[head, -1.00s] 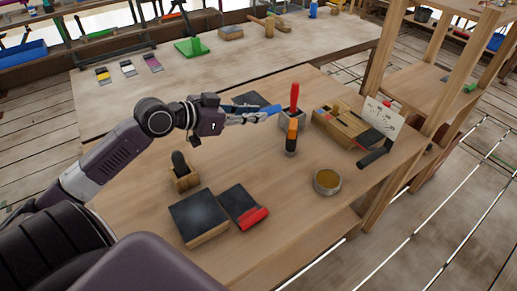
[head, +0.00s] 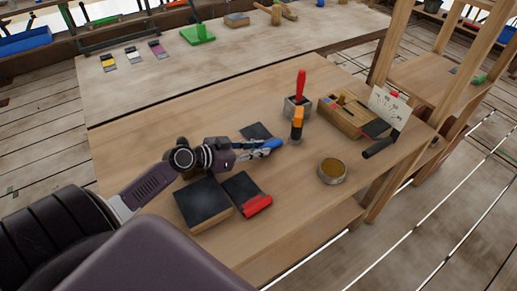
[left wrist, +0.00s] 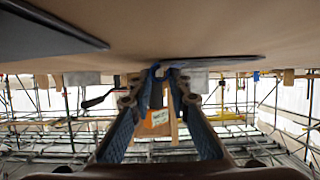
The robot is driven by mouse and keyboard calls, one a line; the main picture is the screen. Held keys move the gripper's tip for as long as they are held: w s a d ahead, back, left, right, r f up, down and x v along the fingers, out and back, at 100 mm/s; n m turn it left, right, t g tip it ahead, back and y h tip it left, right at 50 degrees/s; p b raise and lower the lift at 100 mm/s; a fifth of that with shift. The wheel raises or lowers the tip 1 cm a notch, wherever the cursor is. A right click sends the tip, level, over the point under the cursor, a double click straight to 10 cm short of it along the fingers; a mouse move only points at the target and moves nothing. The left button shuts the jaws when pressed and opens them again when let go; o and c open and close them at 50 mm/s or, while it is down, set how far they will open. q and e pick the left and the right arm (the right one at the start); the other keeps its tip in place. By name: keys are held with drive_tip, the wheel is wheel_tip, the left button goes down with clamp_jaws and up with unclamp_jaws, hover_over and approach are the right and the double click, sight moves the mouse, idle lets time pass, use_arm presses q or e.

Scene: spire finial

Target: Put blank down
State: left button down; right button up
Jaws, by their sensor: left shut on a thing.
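My left gripper (head: 262,148) is low over the workbench (head: 185,120), with its fingers pointing right. Its fingertips are close together on a small blue piece (head: 273,143), which appears to be the blank. In the left wrist view the two fingers (left wrist: 165,75) converge, with a dark blue bit at their tips close to the bench top; the blank's full shape is hidden. A dark flat pad (head: 256,131) lies just beyond the fingers. I cannot tell whether the blank touches the bench. My right gripper is not in view.
A black-topped block (head: 203,203) and a black board with a red edge (head: 247,194) lie near the gripper. An orange-and-black tool (head: 297,124), a red-handled tool (head: 301,84), a wooden box (head: 345,115) and a round tin (head: 332,171) stand right. Bench top is clear at the back left.

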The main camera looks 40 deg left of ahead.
use_arm(q)
drive_tip(key=shift+f, duration=0.1)
drive_tip(key=c, duration=2.2)
unclamp_jaws()
drive_tip(key=shift+f, duration=0.1)
drive_tip(key=shift+c, duration=0.2)
drive_tip(key=o, duration=0.4)
